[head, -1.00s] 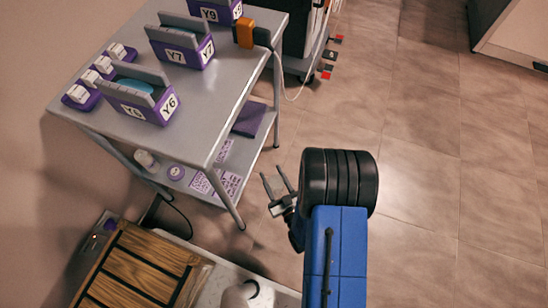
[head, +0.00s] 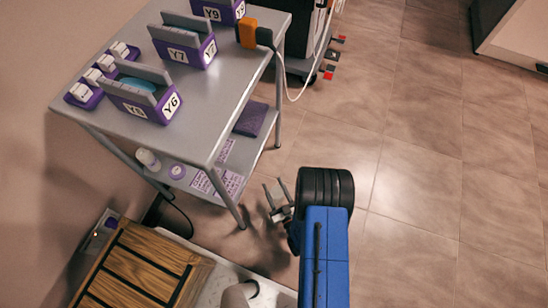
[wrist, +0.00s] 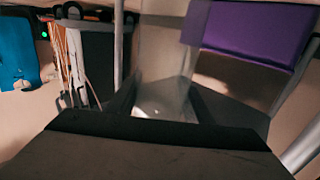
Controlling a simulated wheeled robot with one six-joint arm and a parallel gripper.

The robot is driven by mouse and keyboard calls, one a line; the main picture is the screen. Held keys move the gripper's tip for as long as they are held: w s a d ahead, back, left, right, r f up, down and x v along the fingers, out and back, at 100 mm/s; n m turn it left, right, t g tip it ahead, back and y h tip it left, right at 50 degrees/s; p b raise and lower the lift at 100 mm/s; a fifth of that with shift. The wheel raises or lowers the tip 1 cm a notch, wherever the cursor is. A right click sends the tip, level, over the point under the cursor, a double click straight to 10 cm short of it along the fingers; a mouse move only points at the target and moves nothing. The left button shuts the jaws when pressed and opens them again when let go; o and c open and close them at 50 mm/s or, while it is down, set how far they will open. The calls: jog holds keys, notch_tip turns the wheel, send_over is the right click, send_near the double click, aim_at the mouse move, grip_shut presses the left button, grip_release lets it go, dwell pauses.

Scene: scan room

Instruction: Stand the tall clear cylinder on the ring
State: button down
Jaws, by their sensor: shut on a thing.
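My gripper (head: 276,187) hangs beside the front right leg of the grey table, below the height of its top. In the wrist view, a see-through upright thing, which looks like the tall clear cylinder (wrist: 168,50), stands between the dark jaws, and they are shut on it. Its lower end is a pale blur between the fingers. In the head view the cylinder is too faint to make out. A small round purple and white thing (head: 177,171) lies on the table's lower shelf; I cannot tell whether it is the ring.
The grey table (head: 225,75) carries purple holders marked Y6 (head: 145,101) and Y7 (head: 188,52) and an orange block (head: 247,33). A white bottle (head: 148,160) stands on the lower shelf. A wooden slatted top (head: 140,265) is at lower left. Open floor (head: 420,170) lies to the right.

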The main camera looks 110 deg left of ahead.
jog(key=shift+f, duration=0.9)
jog(key=c, duration=0.9)
grip_release()
jog(key=shift+f, duration=0.1)
jog(key=v, duration=1.7)
jog(key=shift+d, duration=0.3)
